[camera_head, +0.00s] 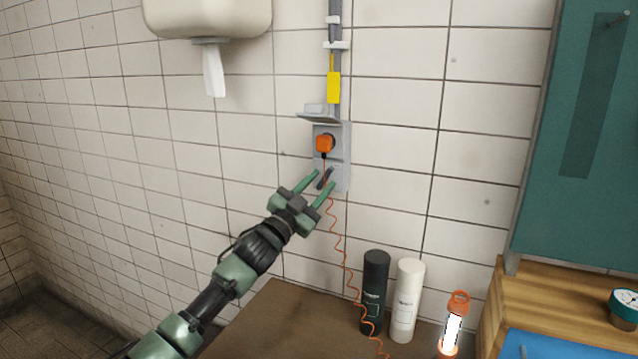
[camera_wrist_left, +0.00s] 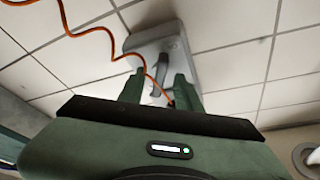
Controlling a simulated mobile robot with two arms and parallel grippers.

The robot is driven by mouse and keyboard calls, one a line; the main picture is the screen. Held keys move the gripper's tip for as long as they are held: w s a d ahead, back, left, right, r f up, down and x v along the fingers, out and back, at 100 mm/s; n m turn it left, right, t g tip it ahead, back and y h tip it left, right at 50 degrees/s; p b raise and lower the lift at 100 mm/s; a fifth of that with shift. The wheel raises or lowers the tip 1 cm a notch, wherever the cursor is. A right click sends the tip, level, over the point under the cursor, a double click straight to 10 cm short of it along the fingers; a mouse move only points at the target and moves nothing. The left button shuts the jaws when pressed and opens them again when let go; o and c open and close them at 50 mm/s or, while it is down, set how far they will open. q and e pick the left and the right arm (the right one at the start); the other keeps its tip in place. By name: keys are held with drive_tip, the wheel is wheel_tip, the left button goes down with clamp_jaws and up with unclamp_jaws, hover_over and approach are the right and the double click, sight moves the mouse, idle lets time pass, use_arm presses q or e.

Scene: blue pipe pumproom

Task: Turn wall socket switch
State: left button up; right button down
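The grey wall socket box (camera_head: 331,133) is fixed to the tiled wall, with its lid raised at the top and an orange plug (camera_head: 324,143) in it. A dark switch lever (camera_head: 325,178) sits on its lower part. My left gripper (camera_head: 321,182) is open, its two green fingers on either side of the lever in the head view. In the left wrist view the box (camera_wrist_left: 173,58) and the grey lever (camera_wrist_left: 159,72) show ahead, between the fingers (camera_wrist_left: 157,90). I cannot tell whether the fingers touch the lever. My right gripper is not in view.
An orange coiled cord (camera_head: 341,252) hangs from the plug, passing close to my left gripper. A black bottle (camera_head: 374,290), a white bottle (camera_head: 406,300) and an orange lantern (camera_head: 453,325) stand below right. A dispenser (camera_head: 207,17) hangs upper left.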

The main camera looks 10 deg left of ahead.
use_arm(q)
clamp_jaws()
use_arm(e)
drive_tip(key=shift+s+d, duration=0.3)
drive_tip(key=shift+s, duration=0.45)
